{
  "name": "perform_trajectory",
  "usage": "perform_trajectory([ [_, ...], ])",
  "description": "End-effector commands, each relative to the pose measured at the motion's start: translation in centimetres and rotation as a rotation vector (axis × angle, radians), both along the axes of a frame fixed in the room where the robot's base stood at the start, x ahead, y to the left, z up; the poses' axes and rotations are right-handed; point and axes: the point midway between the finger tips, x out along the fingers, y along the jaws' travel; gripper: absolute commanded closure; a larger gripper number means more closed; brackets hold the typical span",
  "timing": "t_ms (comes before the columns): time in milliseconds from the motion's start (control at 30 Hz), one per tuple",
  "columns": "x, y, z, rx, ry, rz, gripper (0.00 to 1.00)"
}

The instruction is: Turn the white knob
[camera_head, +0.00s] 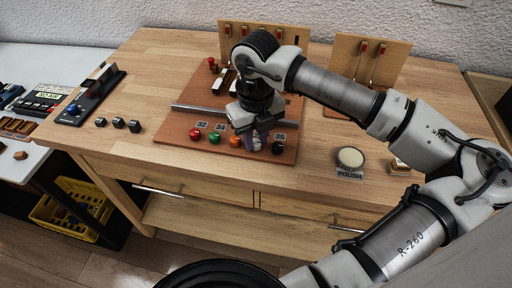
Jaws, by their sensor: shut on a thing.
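A reddish-brown board (178,131) lies on the wooden workbench with a row of coloured knobs along its front edge. The white knob (257,146) is between the orange and the black knob, and mostly hidden by my gripper. My gripper (256,142) points down from above and is shut on the white knob. How far the knob is turned cannot be made out.
Beside it are the red knob (195,134), green knob (214,136), orange knob (235,141) and black knob (278,147). A metal bar (198,109) runs behind them. A round polish tin (350,157) stands at right.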

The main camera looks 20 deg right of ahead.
Motion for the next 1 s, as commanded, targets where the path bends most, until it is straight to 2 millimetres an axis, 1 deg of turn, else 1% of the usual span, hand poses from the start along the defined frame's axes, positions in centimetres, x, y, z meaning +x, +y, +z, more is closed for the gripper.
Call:
perform_trajectory([
  [33, 0.02, -0.05, -0.75, -0.003, -0.001, -0.044, 1.0],
  [500, 0.0, 0.0, -0.44, 0.0, 0.0, -0.451, 1.0],
  [700, -0.02, 0.0, -0.29, 0.0, 0.001, -0.564, 1.0],
  [1000, -0.03, 0.01, -0.08, 0.001, 0.002, -0.645, 1.0],
])
